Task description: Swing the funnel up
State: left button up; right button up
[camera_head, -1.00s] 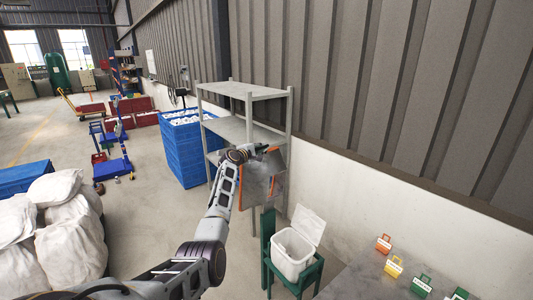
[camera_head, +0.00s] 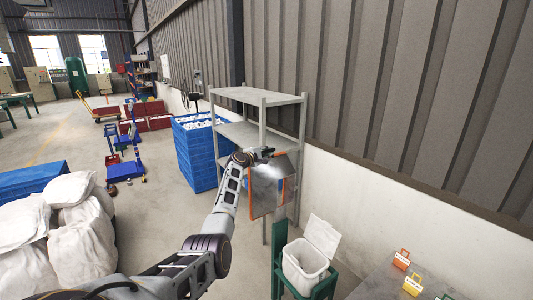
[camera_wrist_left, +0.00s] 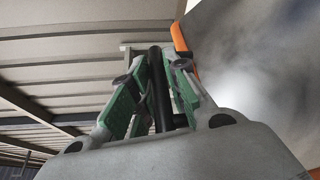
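The funnel (camera_head: 264,203) is a grey metal body with orange edges, in front of the shelf rack in the head view. Its smooth grey surface (camera_wrist_left: 255,75) fills the right side of the left wrist view, with an orange edge at its upper left. My left gripper (camera_head: 266,154) is at the funnel's upper end. In the left wrist view its green-padded fingers (camera_wrist_left: 157,72) lie on both sides of a dark bar (camera_wrist_left: 156,85), the funnel's handle, and appear shut on it. The handle is hidden in the head view. My right gripper is out of view.
The grey shelf rack (camera_head: 262,99) stands right behind the funnel. A white bin (camera_head: 304,268) with its lid up sits on a green stand at lower right. Blue crates (camera_head: 197,158) stand left of the rack, white sacks (camera_head: 80,240) at lower left. Open floor lies between.

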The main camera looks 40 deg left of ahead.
pick_arm(q)
jog(key=shift+s, duration=0.1)
dwell(0.4)
jog(key=shift+s, duration=0.1)
jog(key=s+r, duration=0.1)
jog(key=s, duration=1)
jog(key=shift+s+d+r, duration=0.15)
jog(key=shift+s+r, duration=0.05)
jog(key=shift+s, duration=0.05)
dwell(0.6)
dwell(0.5)
